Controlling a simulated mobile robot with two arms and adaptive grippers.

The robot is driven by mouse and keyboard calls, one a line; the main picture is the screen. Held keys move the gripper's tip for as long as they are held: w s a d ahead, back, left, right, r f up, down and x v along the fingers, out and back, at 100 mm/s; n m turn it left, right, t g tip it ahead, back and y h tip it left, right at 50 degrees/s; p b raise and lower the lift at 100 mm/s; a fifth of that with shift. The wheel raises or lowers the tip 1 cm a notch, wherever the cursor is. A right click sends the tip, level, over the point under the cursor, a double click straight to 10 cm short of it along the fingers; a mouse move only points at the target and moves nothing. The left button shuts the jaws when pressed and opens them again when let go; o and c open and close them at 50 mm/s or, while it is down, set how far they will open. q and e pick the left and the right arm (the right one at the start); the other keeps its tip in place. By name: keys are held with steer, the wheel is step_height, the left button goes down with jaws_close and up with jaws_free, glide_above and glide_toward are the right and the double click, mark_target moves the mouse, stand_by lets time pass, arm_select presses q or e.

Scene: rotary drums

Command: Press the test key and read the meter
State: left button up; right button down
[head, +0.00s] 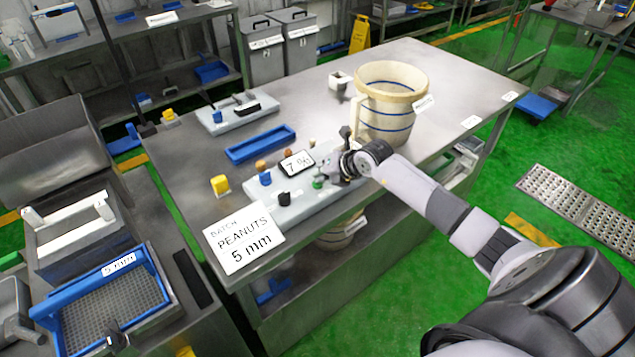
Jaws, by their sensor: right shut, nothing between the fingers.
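The meter (297,163) is a small white display reading "7 %" on a light grey panel (296,210) on the steel table. I cannot read any label on these keys. My right gripper (326,174) is shut and empty, low over the right part of the panel, close to the green key. I cannot tell whether it touches the key. My left gripper is not in view.
A cream bucket (386,105) with blue bands stands just behind my right wrist. A blue tray (260,145), a scale-like unit (228,115) and a yellow block (220,185) lie to the left. A "PEANUTS 5 mm" card (243,239) is at the front edge.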

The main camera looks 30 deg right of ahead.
steer(key=shift+f, duration=0.2)
stand_by(0.3)
steer(key=shift+r+p, duration=0.7)
steer(key=shift+r, duration=0.25)
steer(key=shift+r, duration=0.1)
step_height(320, 180, up, 5)
steer(key=p, duration=0.3)
steer(key=shift+p, duration=0.4)
